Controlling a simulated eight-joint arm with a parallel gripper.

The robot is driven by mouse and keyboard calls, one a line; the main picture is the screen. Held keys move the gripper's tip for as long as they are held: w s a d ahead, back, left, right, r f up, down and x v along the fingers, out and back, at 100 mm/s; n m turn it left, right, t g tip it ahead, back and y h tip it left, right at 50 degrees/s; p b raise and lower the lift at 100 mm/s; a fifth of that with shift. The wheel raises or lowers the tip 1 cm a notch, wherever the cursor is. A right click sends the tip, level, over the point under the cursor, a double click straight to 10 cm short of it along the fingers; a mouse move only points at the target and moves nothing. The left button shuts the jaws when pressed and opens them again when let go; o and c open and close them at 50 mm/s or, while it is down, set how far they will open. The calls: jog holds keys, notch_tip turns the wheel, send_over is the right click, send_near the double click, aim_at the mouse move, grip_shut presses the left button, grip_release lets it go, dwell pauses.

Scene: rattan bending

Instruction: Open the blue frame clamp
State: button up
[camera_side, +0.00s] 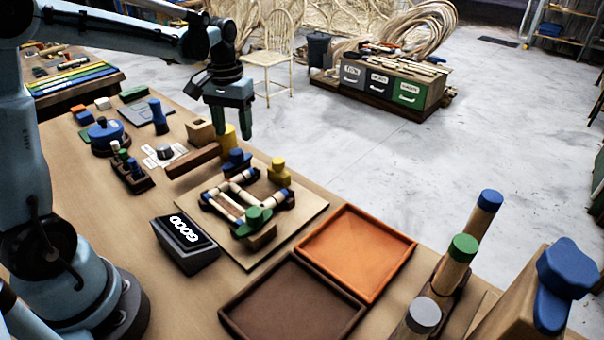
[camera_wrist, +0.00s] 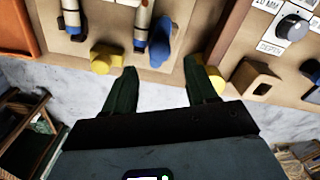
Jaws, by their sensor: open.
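The blue frame clamp (camera_side: 237,161) sits at the far corner of the square rattan frame (camera_side: 232,184) on its wooden board. In the wrist view the blue clamp (camera_wrist: 161,42) lies just ahead of the fingertips, between their lines. My gripper (camera_side: 233,133) hangs above and a little behind the clamp in the side view, fingers pointing down. In the wrist view its two dark green fingers (camera_wrist: 160,67) are spread with nothing between them. A yellow clamp (camera_side: 279,170) and a green clamp (camera_side: 256,217) sit at other parts of the frame.
A yellow piece (camera_side: 229,138) stands behind the fingers, close to them in the picture. A brown block (camera_side: 194,160) lies left of the frame. A GOOD stand (camera_side: 184,242), an orange tray (camera_side: 357,250) and a brown tray (camera_side: 292,302) are nearer the camera.

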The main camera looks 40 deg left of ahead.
aim_at(237, 151)
notch_tip(237, 151, up, 6)
jog(key=shift+r, duration=0.15)
jog(key=shift+d, duration=0.1)
dwell(0.4)
jog(key=s+d+f+m+t, duration=0.4)
jog(key=s+d+t, duration=0.3)
jog(key=s+d, duration=0.3)
jog(key=shift+d+f+m, duration=0.15)
jog(key=shift+d+m, duration=0.15)
jog(key=shift+d, duration=0.5)
